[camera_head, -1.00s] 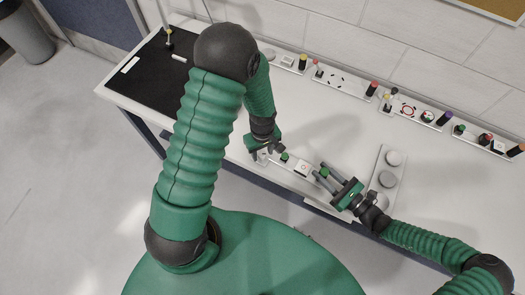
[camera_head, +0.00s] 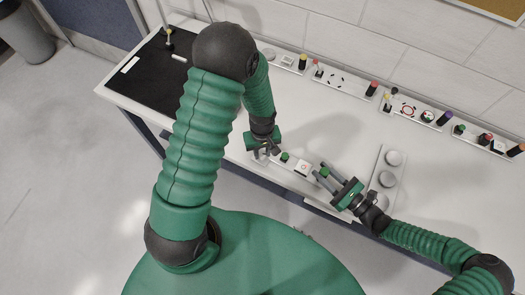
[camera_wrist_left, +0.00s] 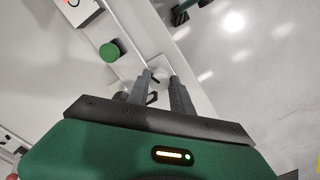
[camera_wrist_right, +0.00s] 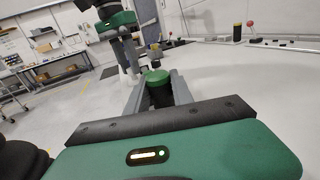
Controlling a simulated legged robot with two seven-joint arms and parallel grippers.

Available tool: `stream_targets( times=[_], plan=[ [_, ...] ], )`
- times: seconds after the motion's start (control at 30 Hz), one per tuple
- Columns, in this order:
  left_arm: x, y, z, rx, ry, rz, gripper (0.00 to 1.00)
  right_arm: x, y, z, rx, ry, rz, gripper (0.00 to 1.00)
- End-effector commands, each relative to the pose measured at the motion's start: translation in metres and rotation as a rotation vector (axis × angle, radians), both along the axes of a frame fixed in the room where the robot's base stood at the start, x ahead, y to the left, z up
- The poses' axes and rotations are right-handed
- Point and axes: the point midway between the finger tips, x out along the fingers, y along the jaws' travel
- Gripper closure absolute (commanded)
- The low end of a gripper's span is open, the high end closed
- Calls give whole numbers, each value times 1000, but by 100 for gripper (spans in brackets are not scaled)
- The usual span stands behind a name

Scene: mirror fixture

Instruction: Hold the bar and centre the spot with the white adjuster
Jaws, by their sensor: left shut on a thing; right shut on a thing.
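A white fixture strip (camera_head: 274,161) lies near the table's front edge. It carries a short green-topped knob (camera_head: 285,157) and a white box (camera_head: 303,167) with a red mark; both also show in the left wrist view, the knob (camera_wrist_left: 110,51) beside my fingers and the box (camera_wrist_left: 78,10) beyond. My left gripper (camera_head: 265,153) is shut on a small part at the strip's left end, mostly hidden by the fingers. My right gripper (camera_head: 325,173) is shut around a dark upright bar with a green top (camera_wrist_right: 157,78), at the strip's right.
A pale holder with round grey discs (camera_head: 387,180) stands right of my right gripper. Several similar fixtures (camera_head: 345,82) line the wall side. A black mat (camera_head: 150,72) covers the left end. The table middle is clear.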

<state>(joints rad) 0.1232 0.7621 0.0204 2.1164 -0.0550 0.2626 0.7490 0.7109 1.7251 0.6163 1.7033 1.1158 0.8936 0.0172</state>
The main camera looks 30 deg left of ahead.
Motion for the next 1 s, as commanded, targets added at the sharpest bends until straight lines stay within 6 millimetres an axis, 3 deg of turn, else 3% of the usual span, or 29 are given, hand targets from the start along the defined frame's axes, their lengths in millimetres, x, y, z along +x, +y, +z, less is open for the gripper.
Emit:
stream_targets(
  times=[0.6,1.0],
  plan=[
    [0,-1,0,-2,-2,-564,100,-1,1,-1,-2,1,3,100],
    [0,0,0,-2,-2,-804,100,-2,1,-1,-2,1,4,100]
  ],
)
